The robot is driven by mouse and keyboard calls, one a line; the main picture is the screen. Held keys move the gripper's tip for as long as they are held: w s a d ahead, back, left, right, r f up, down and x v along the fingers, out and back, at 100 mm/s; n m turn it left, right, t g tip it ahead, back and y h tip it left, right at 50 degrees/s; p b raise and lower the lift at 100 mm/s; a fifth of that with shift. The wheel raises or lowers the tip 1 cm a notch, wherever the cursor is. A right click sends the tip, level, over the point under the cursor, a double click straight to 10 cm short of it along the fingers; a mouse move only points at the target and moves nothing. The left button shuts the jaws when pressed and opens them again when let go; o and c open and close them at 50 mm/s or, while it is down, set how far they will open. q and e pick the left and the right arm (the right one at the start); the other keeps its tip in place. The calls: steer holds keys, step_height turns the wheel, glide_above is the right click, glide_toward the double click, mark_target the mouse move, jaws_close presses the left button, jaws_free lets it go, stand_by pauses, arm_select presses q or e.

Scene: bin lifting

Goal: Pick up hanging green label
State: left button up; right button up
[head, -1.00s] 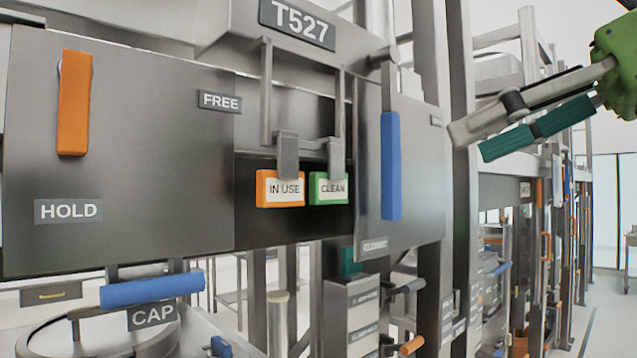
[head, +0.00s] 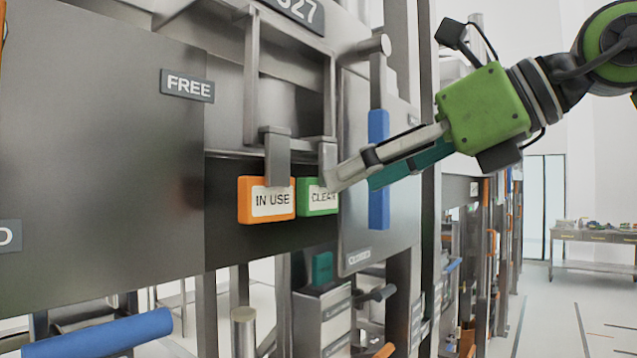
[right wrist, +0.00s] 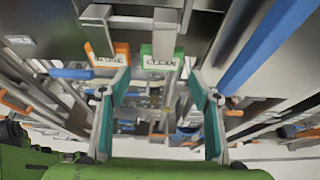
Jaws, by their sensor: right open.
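The green label reading CLEAN (head: 314,207) hangs from a grey metal hook on the panel. In the head view my right gripper's near fingertip overlaps its right edge. It also shows in the right wrist view (right wrist: 161,61), straight ahead between the fingertips. The orange IN USE label (head: 266,201) hangs just to its left. My right gripper (head: 353,184) is open and empty, its fingers reaching in from the right. I cannot tell whether it touches the green label. My left gripper is not in view.
A blue vertical handle (head: 379,204) stands close behind the right gripper's fingers. A panel marked FREE (head: 120,150) lies left of the labels. Another blue handle (head: 105,333) is at the lower left. Open floor and a bench (head: 597,238) show at the far right.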

mark_target(324, 192)
steer(key=p+x, duration=0.2)
steer(key=x, duration=0.1)
steer(key=p+x, duration=0.1)
steer(key=x, duration=0.1)
steer(key=shift+w+a+r, duration=0.2)
steer(key=shift+w+r, duration=0.05)
steer(key=shift+w, duration=0.05)
steer(key=shift+w+a+f, duration=0.1)
steer(key=c, duration=0.7)
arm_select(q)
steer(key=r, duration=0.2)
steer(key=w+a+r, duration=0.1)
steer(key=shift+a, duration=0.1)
arm_select(e)
steer(key=shift+c, duration=0.2)
